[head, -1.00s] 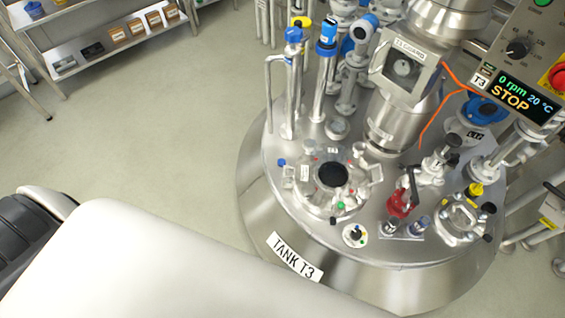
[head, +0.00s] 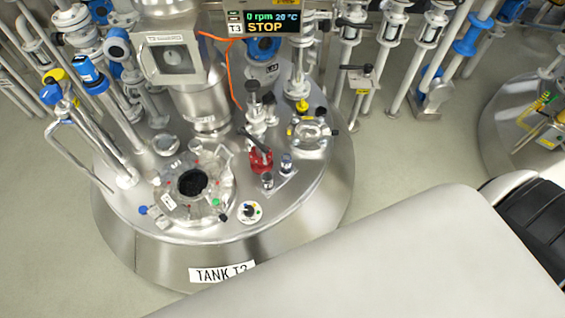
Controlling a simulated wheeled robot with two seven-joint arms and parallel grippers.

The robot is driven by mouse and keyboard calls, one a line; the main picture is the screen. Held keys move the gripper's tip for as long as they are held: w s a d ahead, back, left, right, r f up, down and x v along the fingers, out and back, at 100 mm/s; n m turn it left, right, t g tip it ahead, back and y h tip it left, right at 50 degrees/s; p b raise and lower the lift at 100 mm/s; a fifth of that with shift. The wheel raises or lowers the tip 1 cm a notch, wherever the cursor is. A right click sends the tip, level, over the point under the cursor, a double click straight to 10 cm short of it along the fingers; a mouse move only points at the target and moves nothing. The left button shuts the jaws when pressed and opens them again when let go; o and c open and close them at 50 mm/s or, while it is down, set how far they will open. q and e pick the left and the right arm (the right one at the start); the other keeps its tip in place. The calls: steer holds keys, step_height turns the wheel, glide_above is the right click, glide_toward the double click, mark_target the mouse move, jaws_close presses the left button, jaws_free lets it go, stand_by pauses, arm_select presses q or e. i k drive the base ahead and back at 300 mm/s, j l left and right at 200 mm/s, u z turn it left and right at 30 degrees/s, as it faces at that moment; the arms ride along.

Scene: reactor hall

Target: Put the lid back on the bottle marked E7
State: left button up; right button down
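I see no bottle that I can read as E7, and no separate lid. Two small cylindrical items stand on a pale plate on top of the tank: a left one (head: 267,181) and a right one with a bluish top (head: 286,163). They are too small to tell whether they are bottles or to read any mark. Neither of my grippers is in view.
The steel tank marked T3 (head: 130,232) carries an open round port (head: 192,183), a red valve (head: 260,160), pipes and a sight-glass housing (head: 168,58). A display (head: 265,22) reads STOP. Another tank (head: 500,120) stands at the right.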

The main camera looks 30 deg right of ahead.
mark_target(286, 161)
steer(key=k, duration=0.65)
steer(key=z, duration=1.9)
steer(key=k+j, duration=0.1)
steer(key=j, duration=0.3)
steer(key=k+j, duration=0.1)
steer(key=j, duration=0.35)
steer(key=k+j, duration=0.1)
steer(key=j, duration=0.3)
steer(key=k+j, duration=0.1)
steer(key=j, duration=0.35)
steer(key=k+j, duration=0.15)
steer(key=j, duration=0.25)
steer(key=k+j, duration=0.1)
steer(key=j, duration=0.35)
steer(key=k+j, duration=0.1)
steer(key=j, duration=0.3)
